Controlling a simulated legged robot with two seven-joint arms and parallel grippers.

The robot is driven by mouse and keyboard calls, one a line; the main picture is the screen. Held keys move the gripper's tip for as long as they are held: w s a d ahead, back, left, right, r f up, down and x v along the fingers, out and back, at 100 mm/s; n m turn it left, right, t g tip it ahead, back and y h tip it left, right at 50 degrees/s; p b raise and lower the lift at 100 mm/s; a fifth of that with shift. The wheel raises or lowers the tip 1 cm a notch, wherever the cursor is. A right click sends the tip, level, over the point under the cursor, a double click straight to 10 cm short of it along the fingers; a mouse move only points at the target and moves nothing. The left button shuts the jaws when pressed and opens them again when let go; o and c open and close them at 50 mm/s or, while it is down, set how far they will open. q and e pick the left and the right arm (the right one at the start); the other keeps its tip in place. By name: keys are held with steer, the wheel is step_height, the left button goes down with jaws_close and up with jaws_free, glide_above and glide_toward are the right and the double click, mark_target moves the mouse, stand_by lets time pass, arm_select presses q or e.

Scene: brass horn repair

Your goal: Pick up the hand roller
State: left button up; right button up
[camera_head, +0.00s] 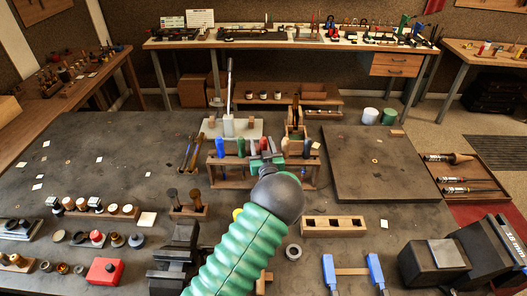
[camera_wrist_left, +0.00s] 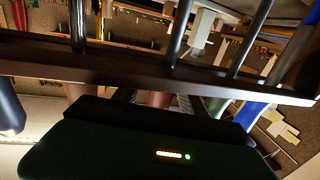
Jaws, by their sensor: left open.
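I cannot tell for sure which tool is the hand roller. A wooden rack (camera_head: 235,183) in the middle of the bench holds several upright tools with blue, green, red and dark handles. My left gripper (camera_head: 266,161) is at this rack, among the handles, largely hidden by my green sleeve and dark wrist. Its jaws are open, and I see nothing clearly held. In the left wrist view a dark rail (camera_wrist_left: 150,65) with thin rods crosses close in front of the gripper body, with coloured handles behind it. My right gripper is not in view.
A flat dark board (camera_head: 375,165) lies right of the rack, and a tray (camera_head: 470,180) of long tools lies beyond it. A small two-tool holder (camera_head: 187,211) stands left of the rack. An empty slotted wooden block (camera_head: 333,226) and a dark vise (camera_head: 177,255) are nearer.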

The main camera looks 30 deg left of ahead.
arm_select(q)
steer(key=shift+a, duration=0.1)
steer(key=shift+c, duration=0.2)
steer(key=shift+a+f, duration=0.1)
steer(key=shift+c, duration=1.2)
steer(key=shift+d+r, duration=0.25)
steer(key=shift+d, duration=0.35)
jaws_close()
steer(key=shift+a, duration=0.1)
